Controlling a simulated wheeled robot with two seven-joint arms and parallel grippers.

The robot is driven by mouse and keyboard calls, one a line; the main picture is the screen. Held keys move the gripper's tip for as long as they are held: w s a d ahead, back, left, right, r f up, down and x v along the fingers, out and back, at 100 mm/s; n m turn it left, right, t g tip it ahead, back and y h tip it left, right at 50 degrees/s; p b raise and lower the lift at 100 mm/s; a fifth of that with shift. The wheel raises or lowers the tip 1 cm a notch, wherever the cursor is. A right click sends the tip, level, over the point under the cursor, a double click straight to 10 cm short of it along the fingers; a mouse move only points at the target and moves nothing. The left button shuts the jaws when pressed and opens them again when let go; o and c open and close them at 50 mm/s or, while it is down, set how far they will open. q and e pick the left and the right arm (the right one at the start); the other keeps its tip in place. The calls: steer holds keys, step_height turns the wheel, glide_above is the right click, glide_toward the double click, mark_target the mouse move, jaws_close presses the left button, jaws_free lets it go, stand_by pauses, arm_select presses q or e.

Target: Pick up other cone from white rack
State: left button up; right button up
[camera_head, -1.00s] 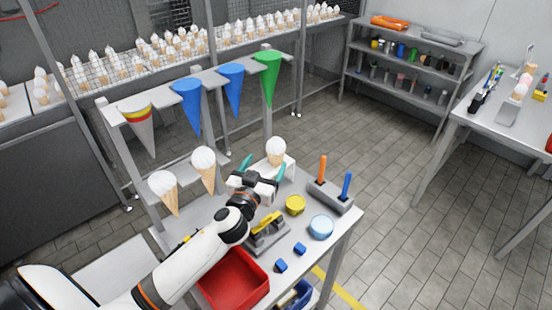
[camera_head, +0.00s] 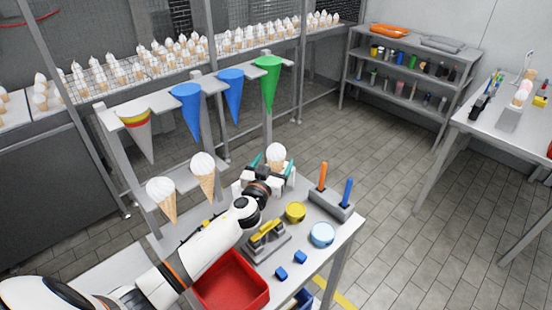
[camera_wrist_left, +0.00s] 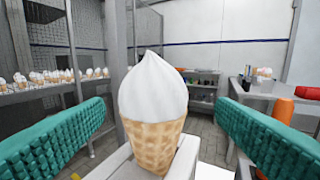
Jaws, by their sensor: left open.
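An ice cream cone with a white top (camera_head: 276,152) stands at the right end of the white rack. My left gripper (camera_head: 271,170) is at this cone, with its teal fingers on either side. In the left wrist view the same cone (camera_wrist_left: 153,100) stands upright between the two open fingers, with a gap on each side. The white rack (camera_wrist_left: 185,158) shows beneath and beside it, and the cone's tip is hidden. Two more cones, one left (camera_head: 161,197) and one nearer the middle (camera_head: 203,176), hang in the rack to the left. My right gripper is not in view.
A red tray (camera_head: 232,282), a yellow round container (camera_head: 295,212), a light blue round container (camera_head: 322,235) and small blue blocks (camera_head: 281,272) are on the table. A grey holder (camera_head: 331,203) with orange and blue handles stands at the right. Coloured funnels (camera_head: 268,82) hang above the cones.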

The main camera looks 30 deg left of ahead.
arm_select(q)
steer(key=w, duration=0.2)
steer(key=w+a, duration=0.1)
steer(key=w, duration=0.1)
steer(key=shift+f, duration=0.15)
steer(key=shift+c, duration=0.3)
steer(key=c, duration=0.7)
steer(key=shift+c, duration=0.2)
